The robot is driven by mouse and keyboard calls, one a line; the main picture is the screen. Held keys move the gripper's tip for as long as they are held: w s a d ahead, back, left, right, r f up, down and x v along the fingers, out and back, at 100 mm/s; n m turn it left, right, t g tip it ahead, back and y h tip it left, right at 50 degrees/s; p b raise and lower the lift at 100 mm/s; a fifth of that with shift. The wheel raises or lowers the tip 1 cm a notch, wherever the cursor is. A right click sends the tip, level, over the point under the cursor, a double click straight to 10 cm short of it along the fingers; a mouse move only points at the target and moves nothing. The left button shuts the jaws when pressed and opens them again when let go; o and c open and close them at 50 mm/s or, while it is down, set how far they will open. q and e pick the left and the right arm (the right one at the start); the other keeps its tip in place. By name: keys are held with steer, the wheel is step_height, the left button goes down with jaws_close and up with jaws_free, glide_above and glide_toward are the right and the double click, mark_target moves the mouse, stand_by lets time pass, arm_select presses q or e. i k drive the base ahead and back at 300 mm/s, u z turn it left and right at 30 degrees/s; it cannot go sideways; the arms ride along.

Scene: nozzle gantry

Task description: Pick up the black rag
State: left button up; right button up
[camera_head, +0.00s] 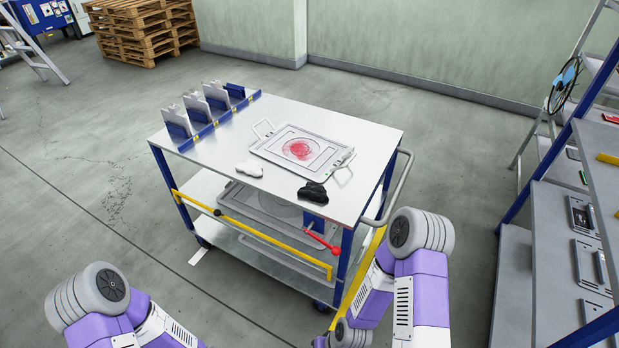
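The black rag (313,192) lies crumpled on the top of the trolley (222,165), near its front right edge. It sits just in front of the grey framed tray (272,148), close to the tray's right handle. My two arms show at the bottom of the head view, one at the lower left and one at the lower right, both in front of the trolley. Neither gripper is in view. Nothing is seen touching the rag.
A white rag (249,169) lies left of the black one. The tray bears a red smear (299,149). Blue holders with white plates (195,107) line the trolley's left edge. A red-handled lever (322,242) sticks out below the top. A shelf rack (560,215) stands right.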

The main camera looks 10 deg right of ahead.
mark_target(312, 192)
steer(key=z, duration=0.55)
steer(key=i, duration=0.8)
steer(key=z, duration=0.65)
